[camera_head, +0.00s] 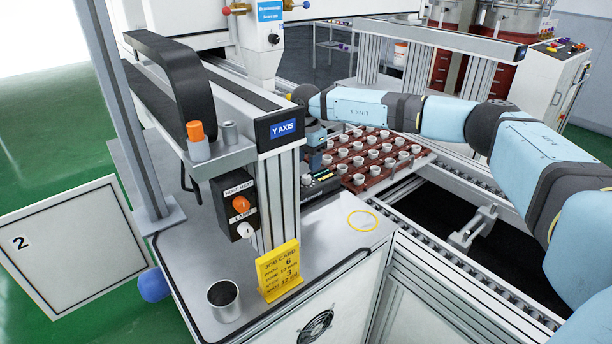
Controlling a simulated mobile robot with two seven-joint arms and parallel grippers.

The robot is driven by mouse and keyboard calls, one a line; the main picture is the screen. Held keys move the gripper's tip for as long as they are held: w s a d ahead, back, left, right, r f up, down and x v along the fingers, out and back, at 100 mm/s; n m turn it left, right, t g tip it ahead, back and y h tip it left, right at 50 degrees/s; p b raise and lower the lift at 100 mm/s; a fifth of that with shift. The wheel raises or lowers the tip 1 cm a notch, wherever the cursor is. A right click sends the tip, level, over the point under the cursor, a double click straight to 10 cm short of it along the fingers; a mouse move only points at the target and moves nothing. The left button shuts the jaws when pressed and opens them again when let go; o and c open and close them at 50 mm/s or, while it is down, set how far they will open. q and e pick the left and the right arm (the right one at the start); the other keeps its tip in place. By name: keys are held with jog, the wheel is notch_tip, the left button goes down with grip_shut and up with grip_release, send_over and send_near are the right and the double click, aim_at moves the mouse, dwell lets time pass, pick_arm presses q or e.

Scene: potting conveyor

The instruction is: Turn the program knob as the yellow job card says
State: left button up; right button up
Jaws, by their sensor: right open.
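The yellow job card (281,272) stands upright on the grey bench top at the near edge. I read a "6" on its upper line and a "3" lower down; the smaller words are hard to read. A dark control panel (321,184) with a small lit display lies behind the Y AXIS post. No knob clearly marked as the program knob can be made out. My right arm reaches in from the right, and my right gripper (316,157) is open, pointing down just above this panel. Whether it touches anything there cannot be told. My left gripper is out of view.
A black box on the post carries an orange knob (241,203) and a white lamp knob (246,230). A red tray (405,171) of small white cups is right of the panel. A metal cup (224,301) stands left of the card.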

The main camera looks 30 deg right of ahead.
aim_at(307, 176)
notch_tip(307, 176, down, 5)
jog(key=shift+f, duration=0.1)
dwell(0.3)
jog(key=c, duration=0.9)
